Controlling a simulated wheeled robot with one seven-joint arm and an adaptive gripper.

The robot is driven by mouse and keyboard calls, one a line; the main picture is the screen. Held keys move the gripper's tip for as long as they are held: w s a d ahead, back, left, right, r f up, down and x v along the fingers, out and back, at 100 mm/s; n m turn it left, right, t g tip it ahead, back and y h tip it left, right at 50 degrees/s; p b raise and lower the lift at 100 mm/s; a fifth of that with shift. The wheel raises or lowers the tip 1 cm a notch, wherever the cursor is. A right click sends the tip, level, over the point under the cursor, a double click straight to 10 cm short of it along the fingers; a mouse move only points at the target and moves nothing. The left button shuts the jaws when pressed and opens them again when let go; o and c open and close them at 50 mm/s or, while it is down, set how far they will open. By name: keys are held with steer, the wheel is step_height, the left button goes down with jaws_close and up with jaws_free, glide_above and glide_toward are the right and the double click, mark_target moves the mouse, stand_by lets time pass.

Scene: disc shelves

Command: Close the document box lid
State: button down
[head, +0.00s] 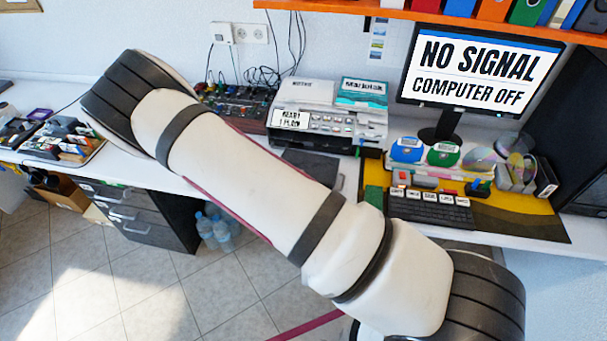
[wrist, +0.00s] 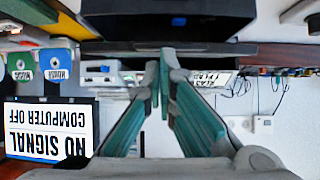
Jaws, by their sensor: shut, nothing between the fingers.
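My gripper (wrist: 163,62) shows in the wrist view, which is upside down. Its two green-sided fingers come together at the tips, with nothing between them. In the head view my arm crosses the middle of the picture, and my gripper is out of sight. No document box is clearly recognisable there.
A printer (head: 331,112) stands on the white desk, with a monitor (head: 478,68) to its right. A keyboard (head: 430,208) lies on a yellow and dark mat. A dark drawer unit (head: 150,214) and water bottles (head: 218,230) stand below. Open tiled floor (head: 60,290) shows at lower left.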

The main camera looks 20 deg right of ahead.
steer(key=shift+s+a+f, duration=0.15)
steer(key=shift+f, duration=0.7)
steer(key=shift+s+a+f, duration=0.1)
steer(key=shift+s+f, duration=0.1)
steer(key=shift+f, duration=0.65)
steer(key=shift+s+a+f, duration=0.15)
steer(key=shift+f, duration=0.7)
steer(key=v, duration=1.2)
steer(key=shift+a, duration=0.1)
